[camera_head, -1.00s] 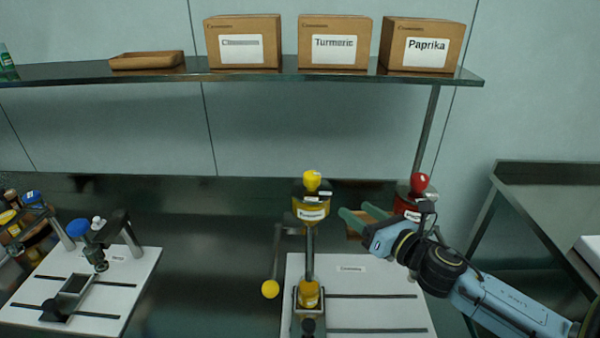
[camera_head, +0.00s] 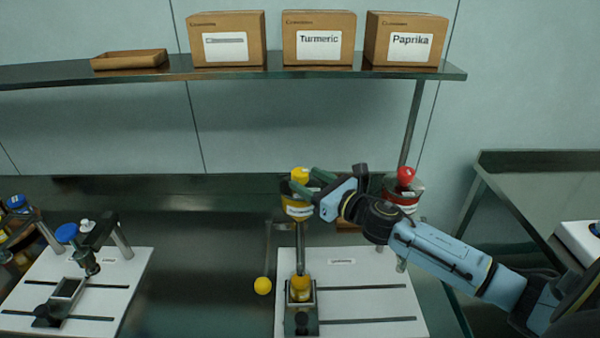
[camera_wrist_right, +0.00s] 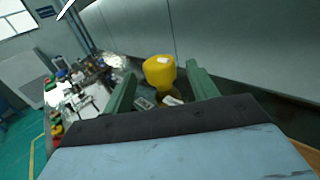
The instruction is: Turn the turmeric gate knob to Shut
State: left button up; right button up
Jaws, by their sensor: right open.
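The yellow turmeric gate knob (camera_head: 299,174) sits on top of a hopper with a yellow-filled body (camera_head: 297,210) in the head view. My right gripper (camera_head: 303,181) is open at the knob, with green fingers on its near and far sides. In the right wrist view the yellow knob (camera_wrist_right: 159,71) stands upright just beyond and between the two open fingertips (camera_wrist_right: 160,78). I cannot tell whether either finger touches it. Part of the hopper is hidden behind the gripper. My left gripper is not in view.
A red-knobbed hopper (camera_head: 405,178) stands close to the right, behind my right arm. Below is a white board (camera_head: 375,302) with a yellow-filled cup (camera_head: 300,288) and a yellow ball-ended lever (camera_head: 262,286). A shelf (camera_head: 240,75) holds labelled boxes.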

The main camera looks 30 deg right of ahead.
aim_at(306, 179)
jog(key=shift+x, duration=1.75)
jog(key=c, duration=1)
